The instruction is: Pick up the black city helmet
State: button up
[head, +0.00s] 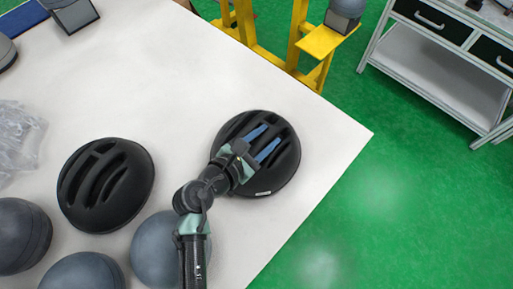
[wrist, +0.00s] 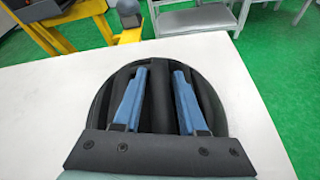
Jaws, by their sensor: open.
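Two black vented helmets lie on the white table. One black helmet (head: 284,165) is near the table's right edge, under my gripper. My gripper (head: 268,142) is open, with its two blue fingers over this helmet's vents. In the wrist view the same helmet (wrist: 156,95) fills the space between and around the fingers (wrist: 158,75), with a rib running between them. I cannot tell whether the fingers touch it. The other black vented helmet (head: 106,186) lies to the left, clear of my gripper. Which one is called the city helmet cannot be told from the pictures.
Several smooth grey helmets, one of them (head: 82,272) at the front, lie at the lower left of the white table (head: 150,90). Clear plastic (head: 18,140) lies at the left edge. A yellow stand (head: 323,40) and a drawer cart (head: 430,75) stand beyond.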

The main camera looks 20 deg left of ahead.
jog(key=shift+w, duration=0.15)
grip_shut()
dwell(1.4)
